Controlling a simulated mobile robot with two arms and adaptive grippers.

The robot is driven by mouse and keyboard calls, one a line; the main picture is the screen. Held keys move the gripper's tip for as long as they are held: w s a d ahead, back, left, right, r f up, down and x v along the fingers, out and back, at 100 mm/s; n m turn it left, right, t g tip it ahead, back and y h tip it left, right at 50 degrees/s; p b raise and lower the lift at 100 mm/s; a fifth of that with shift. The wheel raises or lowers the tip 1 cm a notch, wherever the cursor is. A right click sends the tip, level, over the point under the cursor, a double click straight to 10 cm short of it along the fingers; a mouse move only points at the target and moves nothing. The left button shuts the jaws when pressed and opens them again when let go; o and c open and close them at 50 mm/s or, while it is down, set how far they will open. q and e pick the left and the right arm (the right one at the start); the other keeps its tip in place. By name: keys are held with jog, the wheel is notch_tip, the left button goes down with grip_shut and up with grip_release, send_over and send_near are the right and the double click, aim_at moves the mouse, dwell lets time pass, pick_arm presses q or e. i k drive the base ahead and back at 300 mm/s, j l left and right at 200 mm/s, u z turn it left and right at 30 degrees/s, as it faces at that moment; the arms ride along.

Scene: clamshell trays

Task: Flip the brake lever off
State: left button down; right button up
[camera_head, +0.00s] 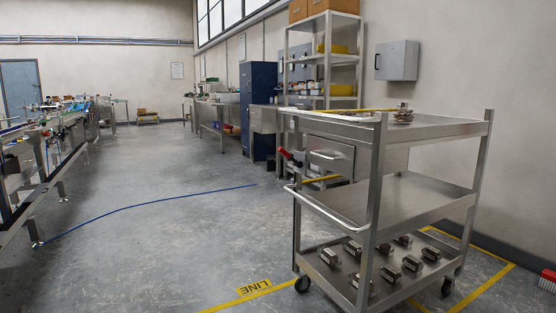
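A steel three-shelf cart (422,197) stands at the right in the head view, with a push handle (322,212) on its near left side. A small red part (298,159), possibly the brake lever, shows behind the cart's left side. It is too small to tell its position or what it is fixed to. Black casters (302,285) are under the cart. I see no clear lever on them. Neither of my grippers is in view.
Several small metal parts (388,273) lie on the cart's bottom shelf. A blue cabinet (258,110) and a tall shelf rack (328,60) stand behind. A conveyor line (45,165) runs along the left. A blue cable (150,203) crosses the otherwise open floor.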

aim_at(298, 163)
jog(key=i+j+z, duration=0.1)
jog(key=z, duration=0.55)
jog(key=i+j+z, duration=0.25)
jog(key=j, duration=0.35)
jog(key=i+j+z, duration=0.15)
jog(key=i+j, duration=0.15)
jog(key=i+j+z, duration=0.15)
jog(key=j, duration=0.25)
jog(key=i+j+z, duration=0.1)
jog(key=j, duration=0.25)
jog(key=i+j, duration=0.15)
jog(key=j, duration=0.2)
jog(key=i+j, duration=0.1)
jog(key=j, duration=0.25)
jog(key=i+j, duration=0.15)
jog(key=j, duration=0.2)
jog(key=i+j, duration=0.15)
jog(key=j, duration=0.2)
